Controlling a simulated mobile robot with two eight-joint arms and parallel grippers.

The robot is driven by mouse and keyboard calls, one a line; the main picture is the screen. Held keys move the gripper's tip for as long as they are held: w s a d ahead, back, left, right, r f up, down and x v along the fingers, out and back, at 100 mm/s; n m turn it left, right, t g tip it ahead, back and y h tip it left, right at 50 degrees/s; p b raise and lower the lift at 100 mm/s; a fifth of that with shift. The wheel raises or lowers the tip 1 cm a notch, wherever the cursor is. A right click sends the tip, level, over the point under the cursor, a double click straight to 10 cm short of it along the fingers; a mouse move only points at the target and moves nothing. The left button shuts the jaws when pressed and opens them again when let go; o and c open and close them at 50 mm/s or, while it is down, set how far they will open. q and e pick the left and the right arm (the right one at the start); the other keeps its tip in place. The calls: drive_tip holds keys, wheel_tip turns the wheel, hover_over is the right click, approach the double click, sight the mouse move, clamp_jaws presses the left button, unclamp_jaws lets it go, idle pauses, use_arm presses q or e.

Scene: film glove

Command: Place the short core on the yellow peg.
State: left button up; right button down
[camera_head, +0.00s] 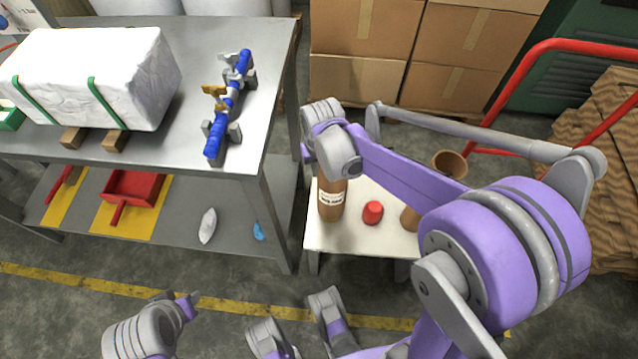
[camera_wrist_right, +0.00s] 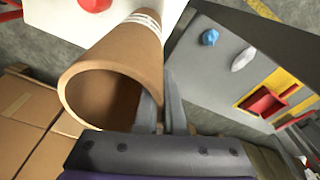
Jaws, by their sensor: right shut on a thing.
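My right gripper (camera_wrist_right: 164,112) is shut on the wall of a brown cardboard core (camera_wrist_right: 140,60) with a white label. In the wrist view the core's open end faces the camera and one finger lies against each side of its wall. In the head view the labelled core (camera_head: 331,200) is upright at the left of a small white table, its top hidden under my right wrist. I cannot tell whether its base touches the table. I cannot make out a yellow peg. My left gripper (camera_head: 181,302) is low at the left, its opening unclear.
A red piece (camera_head: 372,212) and a partly hidden brown core (camera_head: 410,218) stand on the white table (camera_head: 345,240). Another brown core (camera_head: 450,163) is behind my arm. A grey workbench (camera_head: 200,165) with a white wrapped block (camera_head: 95,75) and a blue holder (camera_head: 228,110) stands left.

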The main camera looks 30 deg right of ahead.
drive_tip(key=shift+f+b, duration=0.5)
drive_tip(key=shift+f, duration=1.65)
drive_tip(key=shift+f, duration=0.2)
drive_tip(key=c, duration=1)
unclamp_jaws()
drive_tip(key=shift+r, duration=0.15)
